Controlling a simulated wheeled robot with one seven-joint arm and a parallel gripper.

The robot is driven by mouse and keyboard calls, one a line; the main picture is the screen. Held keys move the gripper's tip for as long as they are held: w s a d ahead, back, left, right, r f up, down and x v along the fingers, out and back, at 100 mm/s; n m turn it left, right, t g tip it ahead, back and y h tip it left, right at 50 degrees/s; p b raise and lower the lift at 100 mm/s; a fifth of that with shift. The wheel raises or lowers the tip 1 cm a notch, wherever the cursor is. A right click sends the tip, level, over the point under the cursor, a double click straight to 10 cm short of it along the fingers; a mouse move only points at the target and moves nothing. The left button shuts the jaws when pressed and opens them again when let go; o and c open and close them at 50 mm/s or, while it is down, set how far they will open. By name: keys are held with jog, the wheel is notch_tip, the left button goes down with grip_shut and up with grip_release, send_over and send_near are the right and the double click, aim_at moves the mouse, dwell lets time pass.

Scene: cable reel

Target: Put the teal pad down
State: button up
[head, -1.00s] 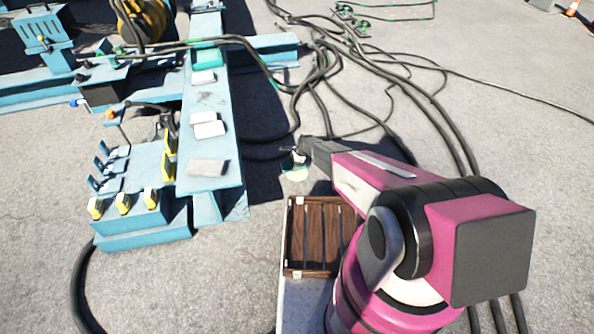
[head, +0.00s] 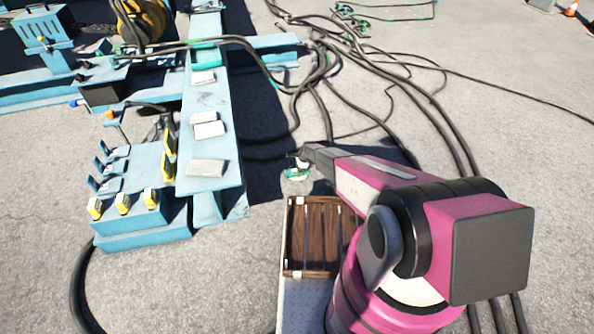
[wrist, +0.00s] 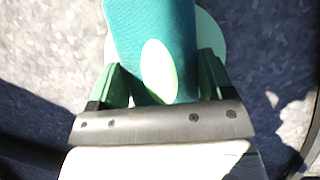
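The teal pad (wrist: 150,25) fills the space between the two green fingers of my gripper (wrist: 163,85) in the wrist view, and the gripper looks shut on it. A pale oval patch shows on the pad's face. A pale green disc (wrist: 212,38) lies behind the pad, partly hidden by it; whether they touch, I cannot tell. In the head view my gripper (head: 299,164) is above the ground right of the blue beam, with the teal pad (head: 296,175) small at its tip.
A slatted wooden crate (head: 320,235) stands just below the gripper in the head view. The blue beam (head: 211,100) at left carries several pale pads and has a yellow-knobbed box (head: 135,200) beside it. Black cables (head: 345,100) lie behind and right of the gripper.

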jog(key=o, duration=0.4)
jog(key=shift+r, duration=0.1)
jog(key=shift+d+r, duration=0.2)
jog(key=shift+r, duration=0.35)
jog(key=s+v, duration=0.1)
jog(key=v, duration=1)
jog(key=s+d+r+n+h, duration=0.1)
jog(key=s+d+r+n, duration=0.4)
jog(key=s+r, duration=0.6)
jog(key=s+d+r+n+h, duration=0.1)
jog(key=s+d+r+n, duration=0.4)
jog(key=s+r, duration=0.6)
jog(key=s+d+r+n+t+h, duration=0.1)
jog(key=s+d+r+n, duration=0.3)
jog(key=r, duration=1.7)
jog(key=shift+s+d+n+h, duration=0.2)
jog(key=shift+s+d, duration=0.6)
jog(key=shift+s, duration=0.55)
jog(key=shift+s+d+n+h, duration=0.1)
jog(key=shift+s+d+h, duration=0.1)
jog(key=shift+s+d, duration=0.9)
jog(key=shift+s+d+n+h, duration=0.15)
jog(key=shift+s+d, duration=0.4)
jog(key=shift+s, duration=1.1)
jog(key=shift+f, duration=0.1)
